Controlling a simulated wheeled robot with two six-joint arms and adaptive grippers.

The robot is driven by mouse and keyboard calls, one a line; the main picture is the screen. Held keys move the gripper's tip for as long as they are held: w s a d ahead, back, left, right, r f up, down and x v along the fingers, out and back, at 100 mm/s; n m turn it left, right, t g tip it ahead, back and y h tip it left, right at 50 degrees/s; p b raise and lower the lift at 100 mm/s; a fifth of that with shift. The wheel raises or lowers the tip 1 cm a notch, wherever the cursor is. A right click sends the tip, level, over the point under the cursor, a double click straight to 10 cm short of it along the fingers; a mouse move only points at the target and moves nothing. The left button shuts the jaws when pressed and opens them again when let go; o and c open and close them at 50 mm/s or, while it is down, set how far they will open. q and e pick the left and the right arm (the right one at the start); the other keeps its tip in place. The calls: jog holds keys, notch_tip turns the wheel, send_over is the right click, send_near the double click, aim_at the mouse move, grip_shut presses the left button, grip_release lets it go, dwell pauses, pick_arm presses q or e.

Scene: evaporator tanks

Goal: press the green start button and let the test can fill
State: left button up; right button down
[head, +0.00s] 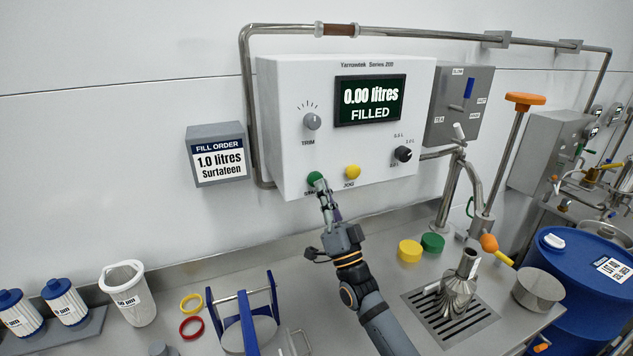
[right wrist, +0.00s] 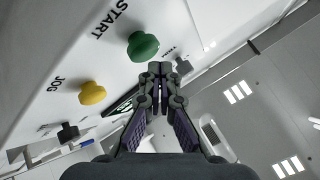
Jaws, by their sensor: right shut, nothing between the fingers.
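The green start button (head: 315,178) sits at the lower left of the white control box (head: 290,90); it shows large in the right wrist view (right wrist: 143,46), below the label START. My right gripper (head: 325,190) is shut and empty, its fingertips (right wrist: 158,72) right at the button. I cannot tell whether they touch it. The display (head: 370,100) reads 0.00 litres FILLED. A steel can with a narrow neck (head: 456,296), likely the test can, stands on the drain grate (head: 478,322). My left gripper is not in view.
A yellow jog button (head: 352,172) and a black selector knob (head: 403,154) lie right of the green button. The fill order sign (head: 218,162) reads 1.0 litres Surtafeen. A blue-sided stand (head: 246,318), rings and filters occupy the bench's left. A blue drum (head: 580,270) stands right.

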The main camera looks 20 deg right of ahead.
jog(key=shift+w, duration=0.35)
jog(key=shift+w+b, duration=0.5)
jog(key=shift+b, duration=0.1)
dwell(0.6)
jog(key=shift+s+p, duration=0.65)
jog(key=shift+s, duration=0.35)
jog(key=s+p, duration=0.3)
jog(key=s, duration=0.2)
jog(key=shift+a, duration=0.15)
